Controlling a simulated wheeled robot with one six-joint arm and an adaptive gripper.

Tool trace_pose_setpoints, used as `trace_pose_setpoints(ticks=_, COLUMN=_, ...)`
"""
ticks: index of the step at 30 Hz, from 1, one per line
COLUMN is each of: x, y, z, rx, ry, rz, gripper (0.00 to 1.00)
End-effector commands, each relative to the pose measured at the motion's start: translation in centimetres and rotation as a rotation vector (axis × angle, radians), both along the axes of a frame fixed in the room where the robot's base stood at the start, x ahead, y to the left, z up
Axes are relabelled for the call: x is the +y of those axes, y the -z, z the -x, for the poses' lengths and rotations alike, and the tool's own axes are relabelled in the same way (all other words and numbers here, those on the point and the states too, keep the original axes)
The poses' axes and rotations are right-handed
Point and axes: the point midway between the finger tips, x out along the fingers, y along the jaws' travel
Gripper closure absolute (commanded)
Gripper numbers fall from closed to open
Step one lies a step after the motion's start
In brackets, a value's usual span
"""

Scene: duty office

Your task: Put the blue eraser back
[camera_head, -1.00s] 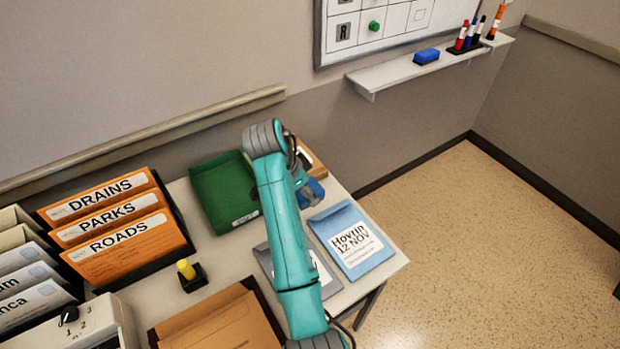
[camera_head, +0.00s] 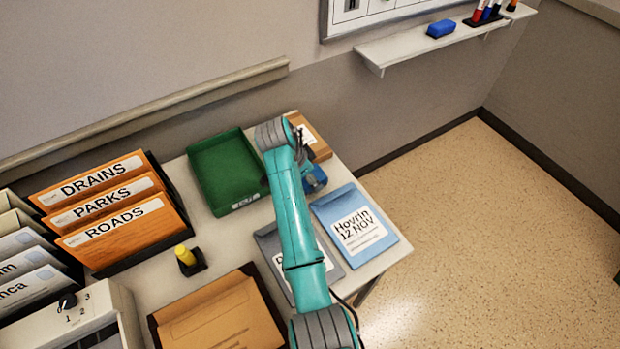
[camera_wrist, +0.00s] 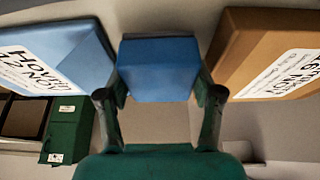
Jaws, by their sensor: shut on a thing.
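A blue block (camera_wrist: 158,68), which looks like an eraser, sits between the two fingers of my gripper (camera_wrist: 160,95) in the wrist view. My gripper is shut on it, with a finger at each side. In the head view the blue block (camera_head: 316,178) shows partly behind my arm, over the desk's far right part. My gripper is mostly hidden there. Another blue eraser-like block (camera_head: 441,29) lies on the white wall shelf (camera_head: 400,50), beside a dark marker holder (camera_head: 485,20).
A green tray (camera_head: 222,168), a brown box (camera_head: 318,145), a blue Hovrin folder (camera_head: 350,205) and a grey folder (camera_head: 268,240) surround my arm. Orange files (camera_head: 115,220) stand left, near a yellow-topped stamp (camera_head: 187,256). Floor right of the desk is clear.

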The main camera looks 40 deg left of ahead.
Motion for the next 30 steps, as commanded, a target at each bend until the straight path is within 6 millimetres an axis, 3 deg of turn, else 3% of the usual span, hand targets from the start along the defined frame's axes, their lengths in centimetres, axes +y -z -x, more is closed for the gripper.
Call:
trace_pose_setpoints(ticks=3, x=0.0, y=1.3, z=0.0, rx=0.0, ry=0.0, rz=0.001, gripper=0.67)
trace_pose_setpoints(ticks=13, x=0.0, y=1.5, z=0.0, rx=0.0, ry=0.001, rz=0.0, gripper=0.67)
trace_pose_setpoints(ticks=14, x=0.0, y=1.6, z=0.0, rx=0.0, ry=0.001, rz=0.0, gripper=0.29)
trace_pose_setpoints(ticks=15, x=0.0, y=1.5, z=0.0, rx=0.0, ry=0.001, rz=0.0, gripper=0.24)
trace_pose_setpoints(ticks=25, x=0.0, y=1.4, z=0.0, rx=0.0, ry=0.001, rz=0.0, gripper=0.24)
trace_pose_setpoints(ticks=30, x=0.3, y=0.0, z=0.5, rx=-0.001, ry=-0.001, rz=-0.003, gripper=0.24)
